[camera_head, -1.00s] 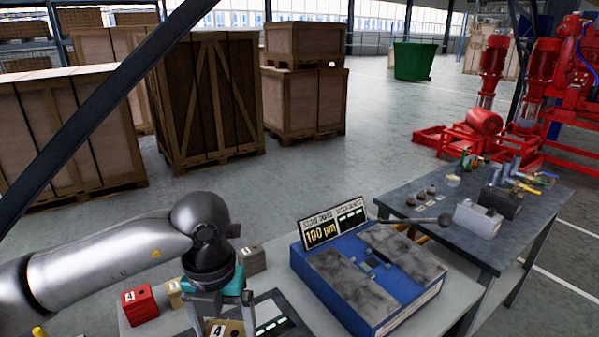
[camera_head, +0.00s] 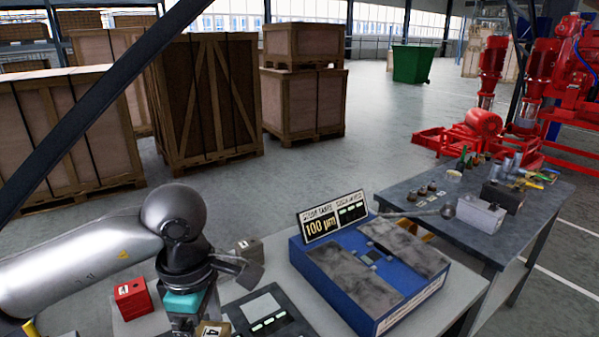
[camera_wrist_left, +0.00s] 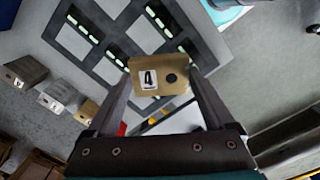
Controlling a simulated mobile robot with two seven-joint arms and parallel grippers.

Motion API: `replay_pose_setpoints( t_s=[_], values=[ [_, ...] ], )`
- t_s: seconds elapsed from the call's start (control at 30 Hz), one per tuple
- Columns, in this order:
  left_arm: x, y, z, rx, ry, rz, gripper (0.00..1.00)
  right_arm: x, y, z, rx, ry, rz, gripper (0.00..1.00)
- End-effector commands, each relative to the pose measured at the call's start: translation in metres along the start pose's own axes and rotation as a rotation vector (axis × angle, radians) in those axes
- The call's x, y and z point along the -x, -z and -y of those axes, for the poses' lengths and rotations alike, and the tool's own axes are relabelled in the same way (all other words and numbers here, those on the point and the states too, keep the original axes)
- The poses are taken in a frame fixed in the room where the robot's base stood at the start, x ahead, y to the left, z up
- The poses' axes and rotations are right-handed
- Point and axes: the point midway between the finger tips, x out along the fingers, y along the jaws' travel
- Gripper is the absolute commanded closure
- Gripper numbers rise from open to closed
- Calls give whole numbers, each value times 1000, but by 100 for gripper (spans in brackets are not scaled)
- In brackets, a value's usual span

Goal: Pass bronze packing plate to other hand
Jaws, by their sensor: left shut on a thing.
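My left gripper (camera_wrist_left: 163,82) is shut on a bronze packing plate (camera_wrist_left: 148,66), whose face has a white label "4" and a dark round hole. The two fingers hold it at its left and right sides in the left wrist view. In the head view, the plate (camera_head: 211,330) shows only partly at the bottom edge, below the wrist of my left arm. Below it in the wrist view is a dark board with light grey squares and lit slots (camera_wrist_left: 100,45). My right gripper is in neither view.
A red block marked 4 (camera_head: 132,298) and a grey block (camera_head: 250,248) stand near my left wrist. A second table (camera_head: 418,190) at right holds small parts.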

Motion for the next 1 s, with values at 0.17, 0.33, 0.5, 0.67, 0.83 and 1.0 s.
replay_pose_setpoints(
  t_s=[0.17, 0.33, 0.5, 0.67, 0.83, 1.0],
  values=[
    [-3, 3, 4, -276, -4, -1, 100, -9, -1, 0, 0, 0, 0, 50],
    [-6, 6, 8, -542, -4, -2, 100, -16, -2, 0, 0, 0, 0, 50],
    [-8, 9, 12, -811, -4, -6, 100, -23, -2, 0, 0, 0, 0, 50],
    [-11, 12, 16, -1061, -3, -10, 100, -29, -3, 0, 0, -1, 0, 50],
    [-13, 15, 20, -1296, -1, -13, 100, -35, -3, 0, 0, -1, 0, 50],
    [-14, 17, 22, -1453, 1, -17, 100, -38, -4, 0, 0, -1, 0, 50]
  ],
)
